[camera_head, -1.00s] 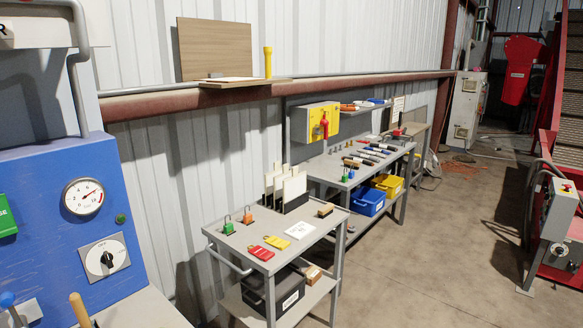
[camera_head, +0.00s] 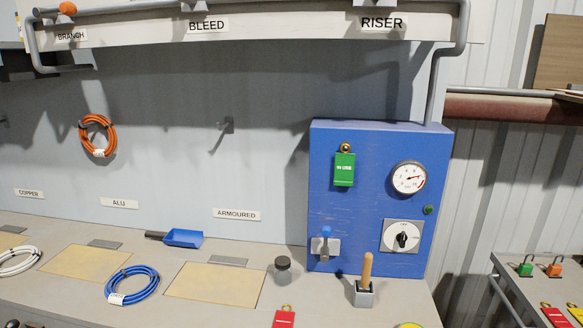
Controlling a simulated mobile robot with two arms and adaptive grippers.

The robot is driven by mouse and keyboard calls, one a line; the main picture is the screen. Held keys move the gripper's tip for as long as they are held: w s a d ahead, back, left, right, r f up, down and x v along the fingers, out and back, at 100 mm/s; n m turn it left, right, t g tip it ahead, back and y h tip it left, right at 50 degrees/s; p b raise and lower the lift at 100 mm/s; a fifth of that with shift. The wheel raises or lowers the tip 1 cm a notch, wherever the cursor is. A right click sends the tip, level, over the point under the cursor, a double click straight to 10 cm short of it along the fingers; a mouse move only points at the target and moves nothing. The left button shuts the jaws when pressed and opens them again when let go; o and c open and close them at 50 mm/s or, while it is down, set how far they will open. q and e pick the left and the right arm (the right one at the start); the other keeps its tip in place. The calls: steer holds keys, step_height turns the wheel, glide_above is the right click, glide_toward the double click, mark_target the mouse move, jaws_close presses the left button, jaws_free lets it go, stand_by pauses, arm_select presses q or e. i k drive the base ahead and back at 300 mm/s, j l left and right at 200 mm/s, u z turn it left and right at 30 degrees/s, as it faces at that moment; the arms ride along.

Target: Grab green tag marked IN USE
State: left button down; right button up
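A green tag (camera_head: 344,171) with small white lettering hangs from a brass-coloured knob (camera_head: 345,148) on the front of the blue box (camera_head: 325,215), at its upper left. The lettering is too small to read with certainty. Neither of my grippers can be made out in this view. A small dark shape at the bottom left edge is cut off and I cannot tell what it is.
The blue box carries a gauge (camera_head: 408,178), a dial (camera_head: 403,236) and a blue-handled lever (camera_head: 325,243). On the bench before it are a wooden handle in a holder (camera_head: 366,280), a dark knob (camera_head: 282,270), a red tag (camera_head: 284,318) and a blue cable coil (camera_head: 132,285).

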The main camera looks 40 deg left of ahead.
mark_target(344, 162)
steer(key=u, duration=1.05)
